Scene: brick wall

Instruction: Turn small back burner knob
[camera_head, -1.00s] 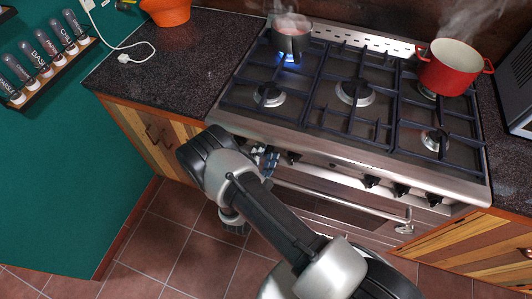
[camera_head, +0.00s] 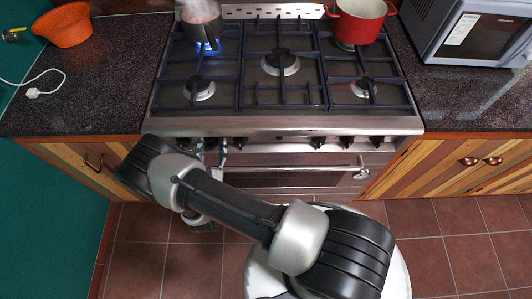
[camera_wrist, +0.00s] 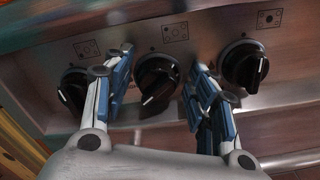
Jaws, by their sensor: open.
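Three black stove knobs show in the wrist view: a left knob (camera_wrist: 72,90), a middle knob (camera_wrist: 158,84) and a right knob (camera_wrist: 246,65). Each has a white pointer line and a burner icon above it; the icons are too small to read surely. My gripper (camera_wrist: 163,66) is open, with one blue-padded finger on each side of the middle knob; contact cannot be told. In the head view, my gripper (camera_head: 211,151) is at the left of the front panel. A steaming pot (camera_head: 202,22) stands on the back left burner, over a blue flame (camera_head: 204,46).
A red pot (camera_head: 357,22) stands on the back right burner. A microwave (camera_head: 468,32) is on the right counter, an orange bowl (camera_head: 65,26) on the left one. The oven handle (camera_head: 290,170) runs below the knobs. Tiled floor is free in front.

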